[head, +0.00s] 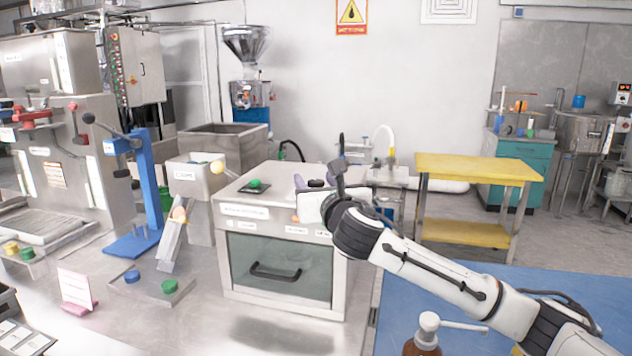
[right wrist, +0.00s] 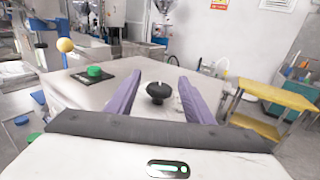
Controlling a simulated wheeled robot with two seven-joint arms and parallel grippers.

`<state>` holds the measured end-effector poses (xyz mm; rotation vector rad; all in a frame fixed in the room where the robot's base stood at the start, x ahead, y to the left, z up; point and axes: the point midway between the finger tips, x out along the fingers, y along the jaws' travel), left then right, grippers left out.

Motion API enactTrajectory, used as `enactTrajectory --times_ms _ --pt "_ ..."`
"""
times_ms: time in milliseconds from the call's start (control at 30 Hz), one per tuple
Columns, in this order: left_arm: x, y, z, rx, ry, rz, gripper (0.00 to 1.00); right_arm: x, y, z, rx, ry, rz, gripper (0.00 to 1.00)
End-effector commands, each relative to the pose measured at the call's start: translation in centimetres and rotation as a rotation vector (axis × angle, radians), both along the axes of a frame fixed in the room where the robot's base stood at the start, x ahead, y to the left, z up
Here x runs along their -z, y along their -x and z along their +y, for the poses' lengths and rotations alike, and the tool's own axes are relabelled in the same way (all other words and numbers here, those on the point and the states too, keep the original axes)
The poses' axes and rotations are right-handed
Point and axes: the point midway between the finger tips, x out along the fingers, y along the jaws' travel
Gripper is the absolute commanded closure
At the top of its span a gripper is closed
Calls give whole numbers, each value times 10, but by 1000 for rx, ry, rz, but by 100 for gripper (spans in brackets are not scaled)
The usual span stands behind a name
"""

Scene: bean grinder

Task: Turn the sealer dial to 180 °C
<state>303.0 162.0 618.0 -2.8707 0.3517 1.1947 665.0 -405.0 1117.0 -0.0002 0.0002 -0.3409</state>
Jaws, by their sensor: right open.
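A white box-shaped machine (head: 228,252) with a dark window and black handle stands on the metal bench; its labels are too small to read. On its top is a black round knob (right wrist: 158,92), a dial with a white mark, which also shows in the head view (head: 316,183). My right gripper (right wrist: 160,88) is open over the top, one purple finger on each side of the knob, with gaps visible on both sides. Whether the fingertips touch the top is unclear. No temperature figures are readable. My left gripper is out of view.
A green button (right wrist: 95,72) on a black plate sits left of the knob, also in the head view (head: 254,184). A yellow ball-topped lever (head: 217,167) stands to its left. A blue press (head: 147,190) is farther left. A pump bottle (head: 424,335) is at the front right.

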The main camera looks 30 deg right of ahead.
Motion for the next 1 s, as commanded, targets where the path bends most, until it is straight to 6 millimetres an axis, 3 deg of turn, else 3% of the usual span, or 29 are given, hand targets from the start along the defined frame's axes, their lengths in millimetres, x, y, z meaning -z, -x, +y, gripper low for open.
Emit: enactTrajectory --times_ms 167,433,767,1000 --pt "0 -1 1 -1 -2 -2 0 0 0 0 0 0 0 52" --pt "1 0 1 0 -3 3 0 0 0 0 -1 0 0 94" --pt "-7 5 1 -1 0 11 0 -2 0 2 48 -2 2 93" --pt "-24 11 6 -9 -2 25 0 -5 -1 3 197 -4 4 94"
